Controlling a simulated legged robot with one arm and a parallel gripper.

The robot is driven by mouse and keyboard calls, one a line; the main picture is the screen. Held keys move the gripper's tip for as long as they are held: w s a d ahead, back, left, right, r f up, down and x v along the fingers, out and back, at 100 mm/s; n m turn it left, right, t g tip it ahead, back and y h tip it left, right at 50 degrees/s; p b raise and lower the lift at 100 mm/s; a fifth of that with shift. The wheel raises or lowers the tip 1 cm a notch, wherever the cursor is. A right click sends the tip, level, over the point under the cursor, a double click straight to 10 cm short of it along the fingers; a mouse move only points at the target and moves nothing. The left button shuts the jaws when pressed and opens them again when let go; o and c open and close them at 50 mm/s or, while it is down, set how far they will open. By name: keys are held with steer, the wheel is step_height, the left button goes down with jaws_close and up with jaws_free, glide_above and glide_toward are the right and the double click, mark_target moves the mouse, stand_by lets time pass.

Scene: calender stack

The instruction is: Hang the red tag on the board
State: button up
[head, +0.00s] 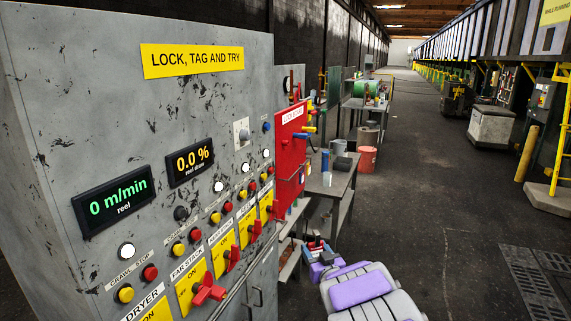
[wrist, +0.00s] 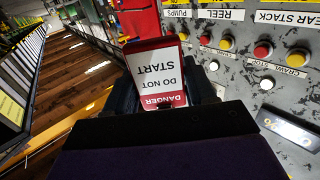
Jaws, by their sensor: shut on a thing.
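The red tag (wrist: 158,78) is a red and white card reading "DANGER DO NOT START", upside down in the wrist view. My gripper (wrist: 165,104) is shut on it, with dark fingers on either side of the card. In the head view my gripper (head: 317,247) is low, right of the panel's lower right edge, below the board and apart from it. The tag is too small there to make out clearly. The red board (head: 290,142) has a white label and hangs at the right end of the grey panel, with blue, red and yellow items along its right side.
The grey control panel (head: 95,130) fills the left, with red rotary handles (head: 208,290) and buttons sticking out. A grey bench (head: 330,185) stands beyond the board. A red bucket (head: 367,158) is on the floor behind it. The aisle floor (head: 440,200) to the right is open.

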steer(key=s+d+r+m+h, duration=0.1)
steer(key=d+r+m+h, duration=0.2)
steer(key=r, duration=0.7)
steer(key=shift+d+r+t+h, duration=0.4)
steer(key=shift+d+h, duration=0.55)
steer(key=shift+h, duration=0.15)
